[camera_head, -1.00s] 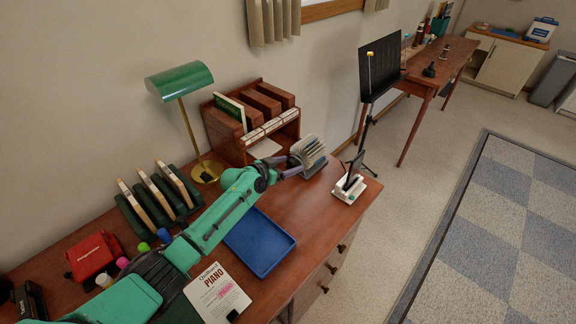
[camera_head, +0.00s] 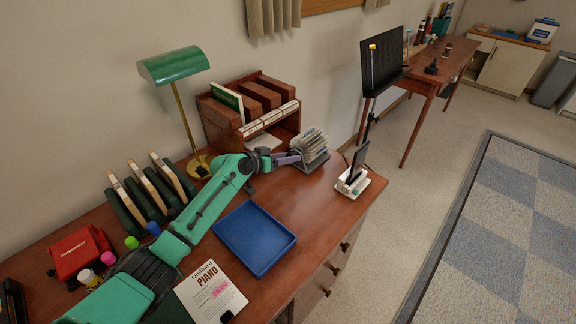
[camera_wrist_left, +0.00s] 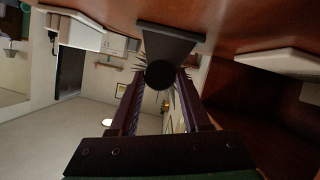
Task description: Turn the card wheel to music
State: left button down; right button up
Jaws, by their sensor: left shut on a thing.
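The card wheel (camera_head: 312,143), a rotary file with fanned pale cards on a dark stand, sits on the desk right of the wooden organizer. My left gripper (camera_head: 292,158) reaches it from the left at its side. In the left wrist view, the gripper's dark fingers (camera_wrist_left: 160,88) are shut on the wheel's round black knob (camera_wrist_left: 159,74). The grey stand (camera_wrist_left: 170,42) and spiky card edges show behind the knob. The fingers' exact contact is too dark to make out. My right gripper is in neither view.
A wooden organizer (camera_head: 238,132) stands close behind my left forearm, with a green lamp (camera_head: 175,66) to its left. A blue tray (camera_head: 255,238) lies in front of the arm. A white-based device (camera_head: 352,183) stands at the desk's right end. Open desk lies between tray and wheel.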

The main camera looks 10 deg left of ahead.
pick_arm(q)
jog(key=shift+a+f+n+g+h+b, duration=0.1)
jog(key=shift+f+n+g+h+b, duration=0.25)
jog(key=shift+n+b, duration=0.6)
jog(key=shift+r+h+b, duration=0.2)
jog(key=shift+h+b, duration=0.25)
jog(key=shift+b, duration=0.3)
jog(key=shift+n, duration=0.25)
jog(key=shift+c, duration=2)
grip_release()
jog(key=shift+a, duration=0.1)
jog(key=shift+r, duration=0.1)
